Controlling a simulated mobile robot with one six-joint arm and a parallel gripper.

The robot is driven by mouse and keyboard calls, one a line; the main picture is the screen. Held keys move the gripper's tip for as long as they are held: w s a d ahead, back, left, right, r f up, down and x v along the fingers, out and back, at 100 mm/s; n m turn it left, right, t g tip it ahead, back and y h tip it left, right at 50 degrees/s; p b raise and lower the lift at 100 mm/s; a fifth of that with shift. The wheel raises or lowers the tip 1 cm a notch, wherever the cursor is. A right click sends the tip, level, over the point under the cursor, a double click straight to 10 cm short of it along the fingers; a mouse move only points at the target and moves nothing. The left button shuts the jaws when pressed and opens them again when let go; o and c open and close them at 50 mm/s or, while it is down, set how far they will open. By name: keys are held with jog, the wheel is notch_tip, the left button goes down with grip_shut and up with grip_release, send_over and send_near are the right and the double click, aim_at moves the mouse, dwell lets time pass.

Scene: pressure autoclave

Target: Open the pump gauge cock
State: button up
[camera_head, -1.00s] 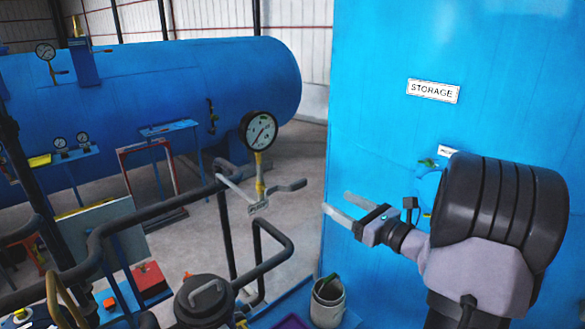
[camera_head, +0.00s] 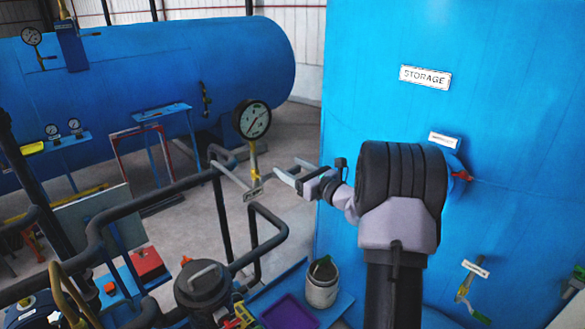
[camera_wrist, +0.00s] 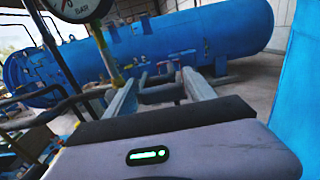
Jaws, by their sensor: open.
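The pump gauge (camera_head: 252,120) is a round white dial with a black rim on a yellow stem (camera_head: 253,160). A small tag (camera_head: 253,193) hangs at the stem's foot, and a pale grey bar (camera_head: 231,177) slants up to the left from there. I cannot tell whether this bar is the cock's handle. My gripper (camera_head: 284,171) is open and empty, just right of the stem, with a gap between. In the wrist view the gauge (camera_wrist: 82,8) is cut off at top left, and its yellow stem stands left of my open fingers (camera_wrist: 160,78).
Dark pipes (camera_head: 150,215) run below and left of the gauge. A blue storage tank (camera_head: 400,110) stands close on the right. A bucket (camera_head: 322,287) and a purple tray (camera_head: 288,312) stand below. A large blue autoclave (camera_head: 150,85) lies behind.

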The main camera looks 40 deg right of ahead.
grip_shut()
jog(key=shift+b, duration=0.3)
jog(key=r+n+b, duration=0.1)
jog(key=b, duration=0.1)
jog(key=r+n+b, duration=0.1)
jog(key=n+b, duration=0.1)
jog(key=b, duration=0.1)
jog(key=shift+a+n, duration=0.3)
jog(key=shift+a, duration=0.05)
jog(key=n+b, duration=0.1)
jog(key=b, duration=0.1)
jog(key=a+r+n+b, duration=0.1)
jog(key=n+b, duration=0.1)
jog(key=b, duration=0.1)
jog(key=a+r+n+b, duration=0.1)
jog(key=b, duration=0.1)
jog(key=shift+s+r+n, duration=0.2)
jog(key=shift+r+n, duration=0.05)
jog(key=shift+n, duration=0.05)
jog(key=a+r+n+b, duration=0.2)
jog(key=a+n+b, duration=0.4)
jog(key=n+b, duration=0.4)
jog(key=s+b, duration=0.1)
jog(key=b, duration=0.5)
jog(key=shift+a+r, duration=0.35)
jog(key=shift+a, duration=0.05)
